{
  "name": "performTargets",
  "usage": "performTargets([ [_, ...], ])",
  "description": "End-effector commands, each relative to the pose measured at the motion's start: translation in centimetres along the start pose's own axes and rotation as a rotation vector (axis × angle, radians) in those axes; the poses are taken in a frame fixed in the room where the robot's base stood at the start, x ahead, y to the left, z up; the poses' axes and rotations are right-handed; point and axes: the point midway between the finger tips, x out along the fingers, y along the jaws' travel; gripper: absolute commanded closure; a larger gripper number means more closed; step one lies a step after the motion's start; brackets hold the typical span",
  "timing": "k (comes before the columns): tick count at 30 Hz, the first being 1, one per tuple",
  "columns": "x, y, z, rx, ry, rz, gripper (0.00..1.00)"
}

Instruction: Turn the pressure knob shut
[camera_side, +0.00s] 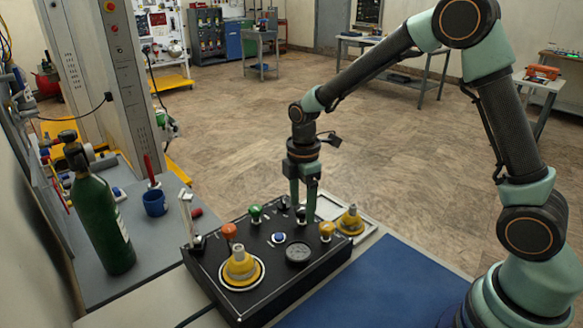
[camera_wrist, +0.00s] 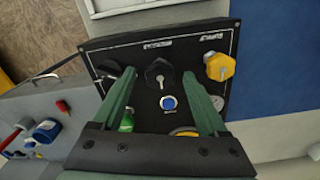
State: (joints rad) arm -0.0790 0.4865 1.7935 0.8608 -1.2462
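A black knob (camera_wrist: 160,75) with a pale mark sits on the black panel (camera_wrist: 190,38) below a white label too small to read. It seems to be the pressure knob. My gripper (camera_wrist: 157,66) is open, its two green fingers to the left and right of this knob in the wrist view, with gaps on both sides. In the side view my gripper (camera_side: 303,213) points down over the far part of the panel (camera_side: 325,258). The knob (camera_side: 300,214) is partly hidden there by the fingers. Whether the fingertips reach its height is unclear.
A yellow knob (camera_wrist: 217,66) and another black knob (camera_wrist: 107,70) flank it. A green knob (camera_side: 255,212), orange knob (camera_side: 228,231), blue button (camera_side: 278,238), gauge (camera_side: 298,253) and large yellow knob (camera_side: 239,265) crowd the panel. A green cylinder (camera_side: 98,220) stands left. The blue mat (camera_side: 390,285) is clear.

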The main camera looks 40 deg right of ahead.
Motion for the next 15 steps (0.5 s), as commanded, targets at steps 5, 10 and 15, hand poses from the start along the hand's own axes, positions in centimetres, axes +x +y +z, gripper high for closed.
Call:
performTargets([
  [5,0.1,0.0,0.0,0.001,0.0,-0.001,0.24],
  [10,-1.1,0.1,0.0,0.001,0.001,0.002,0.24],
  [15,-4.2,0.1,0.0,0.001,0.002,0.006,0.24],
])
